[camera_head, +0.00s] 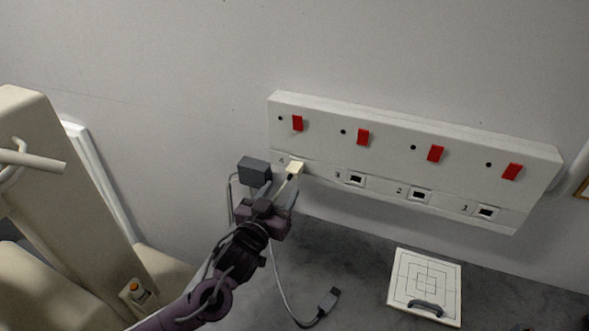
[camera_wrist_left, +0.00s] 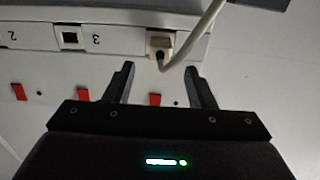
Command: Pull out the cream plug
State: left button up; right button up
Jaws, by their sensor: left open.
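The cream plug (camera_head: 295,167) sits in the leftmost socket, number 4, of the white wall panel (camera_head: 400,155). In the left wrist view the cream plug (camera_wrist_left: 160,44) shows just beyond the fingertips, with a pale cable rising from it. My left gripper (camera_head: 291,189) is open in front of the plug. In the left wrist view my left gripper (camera_wrist_left: 160,72) has its fingers apart with nothing between them, and the plug lies ahead of the gap. Whether a finger touches the plug or cable cannot be told. My right gripper is not in view.
A dark grey adapter box (camera_head: 254,171) is left of the plug. Red switches (camera_head: 363,137) and empty sockets (camera_head: 420,195) line the panel. A loose grey connector (camera_head: 328,300) and a white board (camera_head: 425,284) lie below. A beige cart (camera_head: 60,180) stands at left.

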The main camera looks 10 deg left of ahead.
aim_at(291, 174)
pick_arm(q)
jog(key=w+b, duration=0.1)
jog(key=w, duration=0.2)
jog(key=w+d+b, duration=0.1)
jog(key=w, duration=0.2)
jog(key=shift+w+d+f, duration=0.1)
jog(key=shift+w+d, duration=0.05)
jog(key=shift+w, duration=0.25)
jog(key=shift+w+d+b, duration=0.1)
jog(key=shift+w+b, duration=0.3)
jog(key=shift+w, duration=0.3)
dwell(0.4)
grip_shut()
dwell(0.3)
jog(key=shift+s+p, duration=0.15)
jog(key=shift+p, duration=0.2)
